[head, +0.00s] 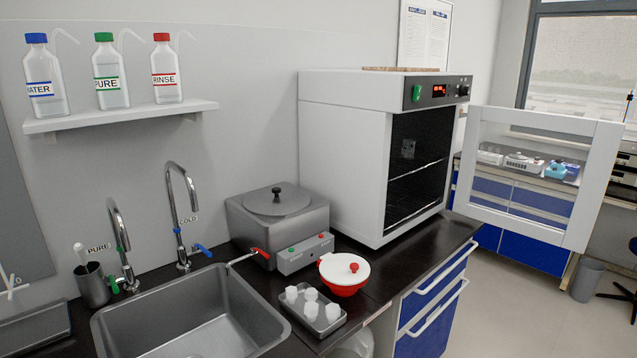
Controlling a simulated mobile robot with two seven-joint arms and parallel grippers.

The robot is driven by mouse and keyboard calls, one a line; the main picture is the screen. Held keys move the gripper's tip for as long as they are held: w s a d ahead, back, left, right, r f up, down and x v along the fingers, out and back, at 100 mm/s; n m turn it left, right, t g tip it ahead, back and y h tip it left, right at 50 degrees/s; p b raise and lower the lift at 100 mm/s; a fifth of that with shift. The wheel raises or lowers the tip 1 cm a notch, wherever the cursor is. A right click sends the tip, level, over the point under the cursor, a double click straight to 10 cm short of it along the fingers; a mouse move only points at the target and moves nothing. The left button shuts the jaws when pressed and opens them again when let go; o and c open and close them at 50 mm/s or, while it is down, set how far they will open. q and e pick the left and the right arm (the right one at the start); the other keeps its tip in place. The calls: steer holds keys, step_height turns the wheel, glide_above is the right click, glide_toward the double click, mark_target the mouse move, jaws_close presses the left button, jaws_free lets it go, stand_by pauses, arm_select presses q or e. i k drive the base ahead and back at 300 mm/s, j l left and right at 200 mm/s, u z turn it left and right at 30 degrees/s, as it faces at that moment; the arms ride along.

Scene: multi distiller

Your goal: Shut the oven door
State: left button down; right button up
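The oven (343,154) is a white box with a dark control panel and a lit red display, standing on the black counter right of the middle in the head view. Its front is open and shows a dark inside with wire racks (417,170). The oven door (595,185) is a white frame with a clear window, swung wide open to the right and out over the floor beyond the counter end. Neither of my grippers shows in the head view.
A grey water bath (277,221) stands left of the oven. A sink (190,325) is at lower left.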

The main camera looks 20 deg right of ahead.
mark_target(544, 177)
steer(key=i+l, duration=0.15)
steer(key=l, duration=1)
steer(key=i+l, duration=0.1)
steer(key=l, duration=1.05)
steer(key=i+l+u, duration=0.1)
steer(key=l, duration=1.05)
steer(key=i+l, duration=0.15)
steer(key=l, duration=0.95)
steer(key=i+l+u, duration=0.1)
steer(key=l, duration=1.05)
steer(key=l+u, duration=0.45)
steer(key=l, duration=0.25)
steer(key=k+l+u, duration=0.1)
steer(key=l+u, duration=0.35)
steer(key=l, duration=0.25)
